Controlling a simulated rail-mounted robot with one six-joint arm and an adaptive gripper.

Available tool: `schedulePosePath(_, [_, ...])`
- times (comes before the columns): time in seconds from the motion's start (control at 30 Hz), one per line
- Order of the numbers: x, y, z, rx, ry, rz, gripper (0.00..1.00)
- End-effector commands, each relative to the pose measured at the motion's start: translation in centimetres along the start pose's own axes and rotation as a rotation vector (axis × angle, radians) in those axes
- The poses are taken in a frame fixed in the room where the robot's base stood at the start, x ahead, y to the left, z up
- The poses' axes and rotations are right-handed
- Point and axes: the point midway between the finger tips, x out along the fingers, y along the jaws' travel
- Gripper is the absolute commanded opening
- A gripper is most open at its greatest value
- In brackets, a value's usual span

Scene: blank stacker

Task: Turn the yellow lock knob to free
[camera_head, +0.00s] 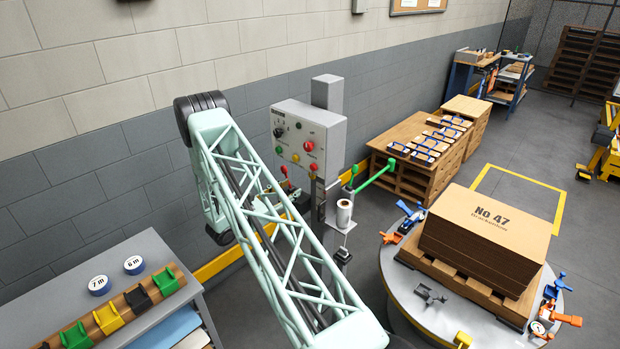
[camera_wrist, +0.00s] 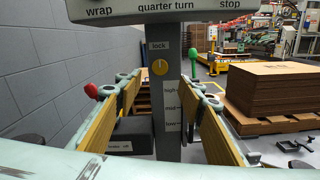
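The yellow lock knob (camera_wrist: 159,67) is a small round knob on the front of a grey post (camera_wrist: 163,140), under a "lock" label. A dark mark on it looks roughly upright. My gripper (camera_wrist: 163,95) is open and empty, with its yellow-padded fingers spread to both sides of the post in the wrist view. The knob shows above and between the fingertips, apart from them.
A red ball handle (camera_wrist: 91,90) is left of the post and a green one (camera_wrist: 195,53) right. High, mid and low labels (camera_wrist: 170,107) run down the post. A round turntable (camera_head: 408,290) carries a pallet with a brown stack (camera_head: 487,235). A film roll (camera_head: 344,213) stands near the post.

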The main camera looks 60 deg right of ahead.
Motion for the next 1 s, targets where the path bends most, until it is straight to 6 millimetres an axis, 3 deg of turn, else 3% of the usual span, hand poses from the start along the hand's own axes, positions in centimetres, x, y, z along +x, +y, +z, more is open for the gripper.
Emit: schedulePosePath(1.0, [11.6,-0.1,0.1,0.001,-0.001,-0.001,0.36])
